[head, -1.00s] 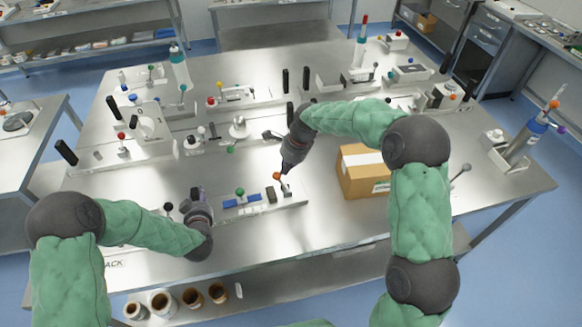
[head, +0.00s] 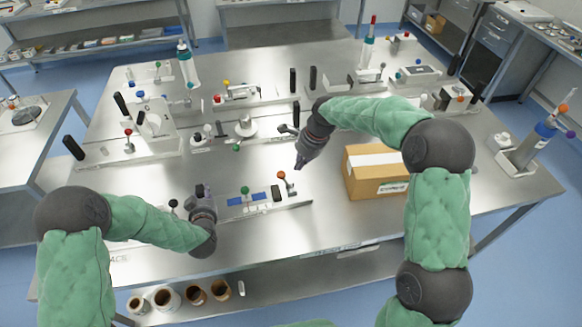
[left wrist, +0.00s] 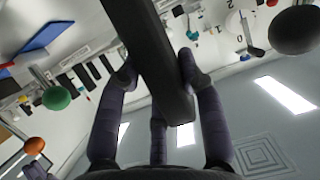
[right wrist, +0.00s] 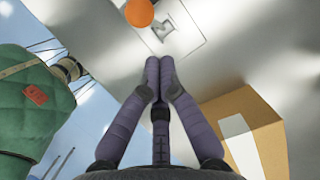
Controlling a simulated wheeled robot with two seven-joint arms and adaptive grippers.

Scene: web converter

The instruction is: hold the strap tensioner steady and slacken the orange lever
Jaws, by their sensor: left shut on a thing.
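The strap tensioner (head: 300,205) is a low pale base along the table's front, with a blue strip, a green ball knob and a dark block. Its orange lever (head: 281,174) is a short arm with an orange ball, near the base's right end. The ball also shows in the left wrist view (left wrist: 33,146) and the right wrist view (right wrist: 139,12). My left gripper (head: 201,190) is shut on a dark upright handle (left wrist: 155,45) at the base's left end. My right gripper (head: 298,166) is empty, its fingertips together, above and right of the orange ball, apart from it.
A cardboard box (head: 375,182) stands right of the tensioner, close to my right arm. Other lever fixtures (head: 240,95) and dark posts fill the back and left of the table. Bare steel lies between the tensioner and the box.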

